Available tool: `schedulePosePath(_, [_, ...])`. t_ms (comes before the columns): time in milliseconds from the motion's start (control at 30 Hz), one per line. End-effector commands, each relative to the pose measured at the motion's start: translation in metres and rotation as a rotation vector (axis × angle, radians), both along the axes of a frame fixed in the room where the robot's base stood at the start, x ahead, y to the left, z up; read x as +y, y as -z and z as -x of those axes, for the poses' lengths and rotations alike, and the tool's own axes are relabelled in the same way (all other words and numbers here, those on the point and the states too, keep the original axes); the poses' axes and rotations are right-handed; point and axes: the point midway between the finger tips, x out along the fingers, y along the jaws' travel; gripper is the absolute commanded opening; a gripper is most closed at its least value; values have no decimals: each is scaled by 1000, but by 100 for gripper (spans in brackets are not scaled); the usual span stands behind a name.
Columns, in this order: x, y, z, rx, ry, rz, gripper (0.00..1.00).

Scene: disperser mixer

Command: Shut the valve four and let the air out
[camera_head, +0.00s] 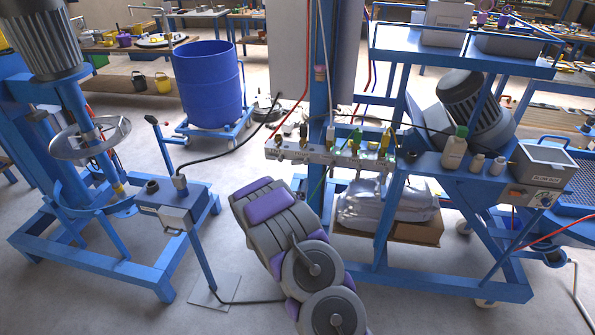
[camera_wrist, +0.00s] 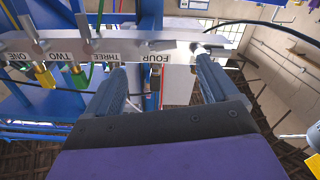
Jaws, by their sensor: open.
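The white valve manifold (camera_head: 320,157) runs across the middle of the head view, with coloured hose fittings on its right part. In the wrist view the manifold (camera_wrist: 225,30) crosses the top, its labels ONE to FOUR upside down. The FOUR label (camera_wrist: 157,58) shows between the fingertips of my gripper (camera_wrist: 157,66). My fingers are hidden in the head view.
A blue frame (camera_head: 385,215) with a motor (camera_head: 475,110) and bottles stands right of the manifold. A blue mixer stand (camera_head: 80,255) and a blue drum (camera_head: 210,85) are left. A black cable (camera_head: 225,155) loops past the manifold. Floor between the stands is partly clear.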

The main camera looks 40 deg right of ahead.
Motion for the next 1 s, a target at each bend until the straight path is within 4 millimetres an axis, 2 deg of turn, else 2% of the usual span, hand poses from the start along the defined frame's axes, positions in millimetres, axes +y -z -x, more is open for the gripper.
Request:
schedulePosePath(100, [-17, 2, -11, -2, 4, -1, 87])
schedulePosePath(500, [-59, 1, -49, -1, 2, -2, 87])
schedulePosePath(700, [-71, 1, -59, -1, 3, 0, 87])
schedulePosePath(1000, [-74, 0, -63, 1, 1, 0, 87])
